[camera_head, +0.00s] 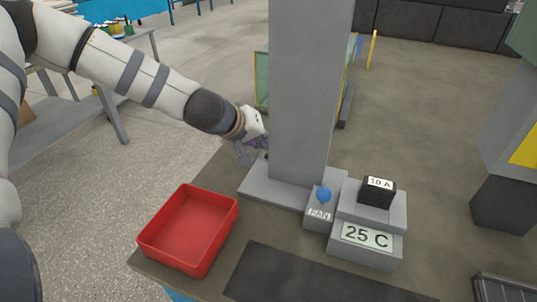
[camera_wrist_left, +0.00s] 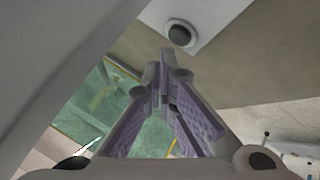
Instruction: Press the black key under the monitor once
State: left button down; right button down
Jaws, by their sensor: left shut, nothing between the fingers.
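A round black key (camera_wrist_left: 180,33) sits on a pale grey plate (camera_wrist_left: 210,18) at the top of the left wrist view. The tips of my left gripper (camera_wrist_left: 165,62) are shut and empty, and appear just below the key in that picture. I cannot tell whether they touch it. In the head view my left gripper (camera_head: 255,147) is beside the left side of a tall grey column (camera_head: 308,90), near its base, partly hidden by it. No monitor screen can be made out. My right gripper is not in view.
A red tray (camera_head: 190,230) stands at the front left of the table. Right of the column's base are a blue knob (camera_head: 323,194), a black block marked 10 A (camera_head: 377,193) and a grey box labelled 25 C (camera_head: 366,245). A dark mat (camera_head: 310,278) lies in front.

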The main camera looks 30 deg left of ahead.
aim_at(265, 154)
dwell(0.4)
pick_arm(q)
jog(key=shift+f, duration=0.45)
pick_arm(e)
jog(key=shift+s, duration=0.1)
